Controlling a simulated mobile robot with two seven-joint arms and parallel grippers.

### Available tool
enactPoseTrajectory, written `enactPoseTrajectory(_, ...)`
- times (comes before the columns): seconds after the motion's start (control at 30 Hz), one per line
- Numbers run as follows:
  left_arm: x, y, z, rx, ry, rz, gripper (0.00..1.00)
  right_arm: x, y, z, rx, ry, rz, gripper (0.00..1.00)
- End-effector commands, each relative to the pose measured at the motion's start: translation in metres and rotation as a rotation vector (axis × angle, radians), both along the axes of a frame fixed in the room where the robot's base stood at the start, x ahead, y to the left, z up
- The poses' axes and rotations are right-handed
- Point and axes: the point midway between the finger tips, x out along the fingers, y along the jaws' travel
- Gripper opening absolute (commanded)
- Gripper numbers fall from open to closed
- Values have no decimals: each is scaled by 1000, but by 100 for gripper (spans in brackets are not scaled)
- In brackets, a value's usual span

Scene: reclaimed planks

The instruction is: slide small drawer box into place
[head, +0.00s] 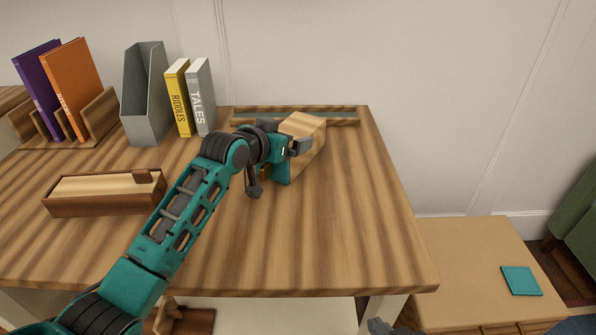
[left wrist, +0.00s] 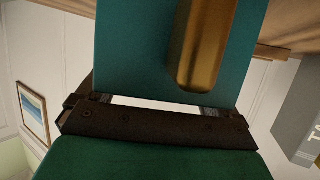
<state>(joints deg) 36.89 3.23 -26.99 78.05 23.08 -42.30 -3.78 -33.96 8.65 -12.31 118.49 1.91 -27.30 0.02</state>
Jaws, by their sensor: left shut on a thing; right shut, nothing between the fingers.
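The small drawer box (head: 305,129) has pale wood sides, a teal front and a brass knob. My left gripper (head: 291,149) is shut on it near its teal front, over the right rear part of the desk. In the left wrist view the teal front (left wrist: 135,45) and brass knob fill the upper middle, close beyond the gripper. I cannot tell if the box touches the desk top. A dark tip of my right gripper (head: 380,327) shows at the bottom edge, shut and empty, away from the box.
On the striped desk (head: 320,240) stand a wooden tray (head: 345,123) at the back, yellow and grey books, a grey file holder (head: 146,100) and a long wooden box (head: 105,205). A lower cabinet (head: 455,260) with a teal book is at right. The desk's front right is clear.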

Motion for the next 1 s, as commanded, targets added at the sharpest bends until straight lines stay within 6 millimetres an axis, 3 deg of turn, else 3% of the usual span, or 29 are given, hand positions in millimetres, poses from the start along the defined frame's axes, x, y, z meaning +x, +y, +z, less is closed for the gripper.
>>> enactPoseTrajectory(0.4, 29, 4, 1, 1, -1, 1, 52, 0, 0, 0, 0, 0, 0, 0)
enactPoseTrajectory(0.77, 33, 5, 0, 0, 1, 0, 52, 0, 0, 0, 0, 0, 0, 0)
enactPoseTrajectory(0.8, 33, 5, 0, 0, 1, 0, 97, 0, 0, 0, 0, 0, 0, 0)
enactPoseTrajectory(1.0, 33, 5, 0, 0, 1, 0, 100, 0, 0, 0, 0, 0, 0, 0)
